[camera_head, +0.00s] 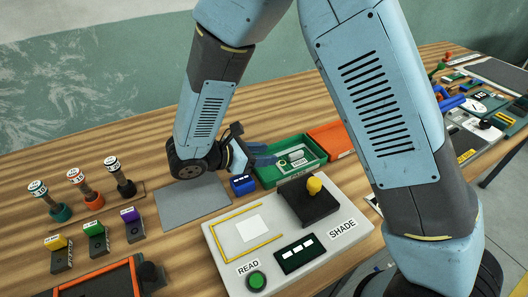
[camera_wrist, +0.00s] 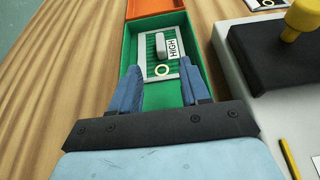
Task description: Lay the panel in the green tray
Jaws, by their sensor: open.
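The green tray (camera_head: 318,150) stands on the wooden table behind the shade console; it also shows in the wrist view (camera_wrist: 127,50). The panel (camera_wrist: 150,50) lies inside the tray, toward its far end in the wrist view. It is a pale rectangle with dark green slats, a grey grip, a yellow ring and a "HIGH" label; the head view shows it small (camera_head: 284,163). My gripper (camera_wrist: 160,82) is open, its two blue fingers apart over the near part of the tray.
An orange tray (camera_head: 335,138) adjoins the green one. The pale console (camera_head: 228,241) with a yellow-knobbed black block (camera_head: 308,204) stands close in front. A blue block (camera_head: 242,185) and a grey mat (camera_head: 190,202) lie to the left. Stamps and coloured blocks stand farther left.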

